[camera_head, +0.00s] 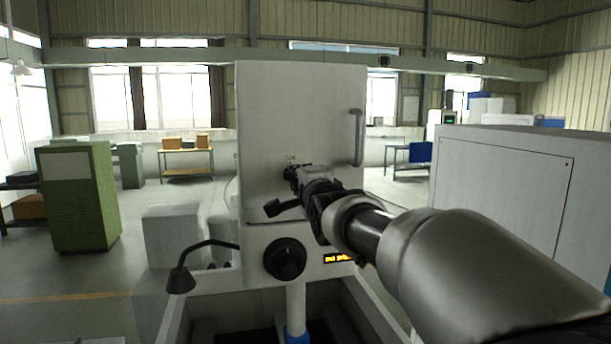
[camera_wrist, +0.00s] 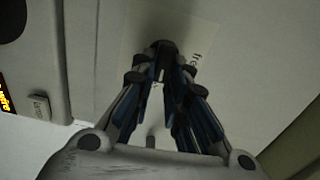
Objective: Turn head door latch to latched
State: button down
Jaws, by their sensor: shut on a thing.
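The white machine head door (camera_head: 300,110) faces me, with a vertical grey handle (camera_head: 357,137) at its right edge. My gripper (camera_head: 292,174) reaches its lower front, and my arm comes in from the right. In the wrist view my gripper (camera_wrist: 163,74) is shut on the small dark head door latch (camera_wrist: 165,46). The latch stands in front of a pale label with partly visible lettering, which seems to begin "fre". My fingers cover most of the latch, so its exact angle cannot be told. In the head view the latch is hidden by my gripper.
Below the door are a black round knob (camera_head: 285,259), a lit display (camera_head: 338,257) and a black lamp (camera_head: 182,279) on a bent arm. A large grey cabinet (camera_head: 505,185) stands close on the right.

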jog(key=shift+m, duration=0.3)
jog(key=c, duration=1.6)
grip_release()
jog(key=v, duration=1.2)
